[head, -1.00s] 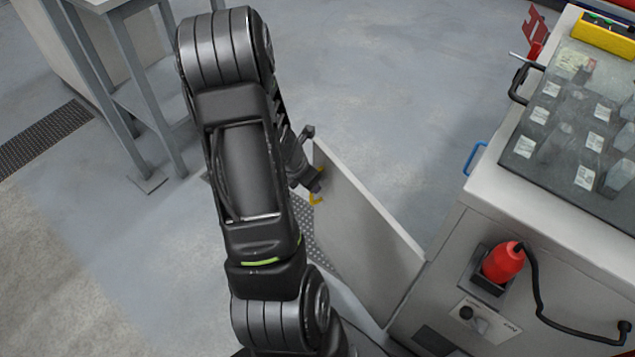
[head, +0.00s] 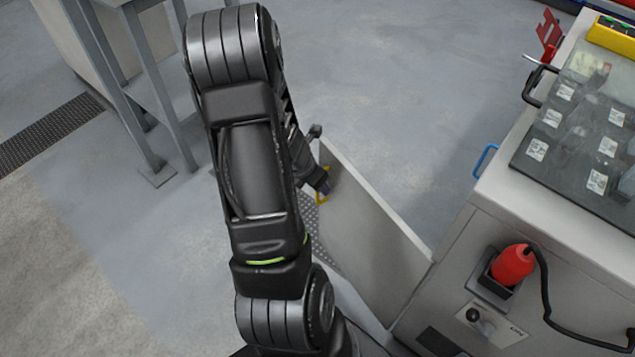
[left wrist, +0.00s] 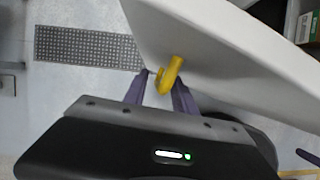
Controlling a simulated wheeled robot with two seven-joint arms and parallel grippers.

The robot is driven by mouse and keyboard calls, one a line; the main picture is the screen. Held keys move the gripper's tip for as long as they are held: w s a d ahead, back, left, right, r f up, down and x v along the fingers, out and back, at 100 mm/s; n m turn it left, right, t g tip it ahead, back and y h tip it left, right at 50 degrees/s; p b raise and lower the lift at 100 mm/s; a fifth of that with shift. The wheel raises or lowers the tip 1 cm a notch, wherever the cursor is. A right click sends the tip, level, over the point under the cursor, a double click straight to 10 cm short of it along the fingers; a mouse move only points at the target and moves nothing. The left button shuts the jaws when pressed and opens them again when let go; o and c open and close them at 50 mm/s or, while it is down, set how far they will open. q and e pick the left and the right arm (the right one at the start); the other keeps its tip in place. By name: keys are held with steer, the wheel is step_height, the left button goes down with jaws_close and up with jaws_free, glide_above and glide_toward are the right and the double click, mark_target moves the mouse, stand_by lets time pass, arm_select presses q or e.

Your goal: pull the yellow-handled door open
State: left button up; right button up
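The door is a light grey panel (head: 375,235) that stands swung well out from the machine cabinet (head: 455,225). Its yellow handle (head: 322,182) is near the door's free edge, partly hidden by my gripper in the head view. In the left wrist view the handle (left wrist: 170,76) shows as a yellow hook on the door's face (left wrist: 200,35). My left gripper (left wrist: 162,82) has its two purple fingers apart, one on each side of the handle's end, with a gap at the left finger. My right gripper is not in view.
A red plug (head: 512,264) with a black cable sits on the cabinet front, left of the cable. A blue handle (head: 484,161) sticks out from the cabinet's side. A grey metal stand (head: 150,100) is at the upper left. Floor beyond the door is clear.

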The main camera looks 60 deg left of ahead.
arm_select(q)
steer(key=p+v, duration=0.5)
steer(key=v, duration=0.2)
steer(key=shift+r, duration=0.4)
steer(key=shift+s, duration=0.15)
